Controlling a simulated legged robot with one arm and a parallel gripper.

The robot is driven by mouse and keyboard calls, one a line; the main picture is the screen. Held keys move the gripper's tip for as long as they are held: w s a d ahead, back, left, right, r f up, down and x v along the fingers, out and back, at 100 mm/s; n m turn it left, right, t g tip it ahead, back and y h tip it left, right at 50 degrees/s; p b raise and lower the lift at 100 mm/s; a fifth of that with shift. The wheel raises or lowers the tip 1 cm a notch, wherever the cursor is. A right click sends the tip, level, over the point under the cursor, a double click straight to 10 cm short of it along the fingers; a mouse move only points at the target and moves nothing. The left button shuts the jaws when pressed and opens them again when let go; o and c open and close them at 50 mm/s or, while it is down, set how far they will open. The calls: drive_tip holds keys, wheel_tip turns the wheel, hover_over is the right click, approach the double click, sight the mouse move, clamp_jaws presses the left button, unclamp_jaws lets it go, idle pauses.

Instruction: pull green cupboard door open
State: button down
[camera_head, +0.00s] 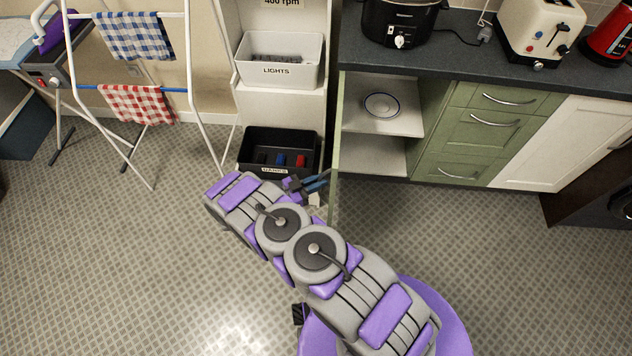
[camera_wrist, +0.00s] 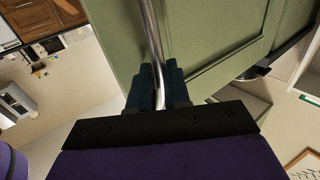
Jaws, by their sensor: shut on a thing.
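The green cupboard door (camera_head: 335,150) stands swung out from the cupboard and is seen nearly edge-on in the head view. In the wrist view the door (camera_wrist: 215,40) fills the upper middle, with its curved metal handle (camera_wrist: 153,45) running down between my fingers. My gripper (camera_wrist: 158,85) is shut on that handle. In the head view my gripper (camera_head: 318,184) is at the door's outer edge, partly hidden by my arm. The open cupboard (camera_head: 385,148) shows pale shelves, with a blue-rimmed plate (camera_head: 381,105) on the upper one.
Green drawers (camera_head: 487,125) and a white door (camera_head: 560,140) stand right of the cupboard. Left of the door is a white shelf unit with a white bin (camera_head: 278,72) and a black bin (camera_head: 252,150). A drying rack (camera_head: 193,80) stands further left. The floor at lower left is clear.

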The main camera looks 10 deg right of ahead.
drive_tip(key=shift+w+a+r, duration=0.1)
drive_tip(key=shift+w+a, duration=0.15)
drive_tip(key=shift+w, duration=0.25)
drive_tip(key=c, duration=1.3)
unclamp_jaws()
drive_tip(key=shift+w+a+f, duration=0.15)
drive_tip(key=shift+w+f, duration=0.05)
drive_tip(key=shift+o, duration=1)
drive_tip(key=shift+d, duration=0.25)
drive_tip(key=shift+s+a, duration=0.2)
drive_tip(key=shift+a, duration=0.15)
drive_tip(key=p+v, duration=0.2)
drive_tip(key=v, duration=1.5)
drive_tip(key=shift+a, duration=0.15)
drive_tip(key=shift+f, duration=0.1)
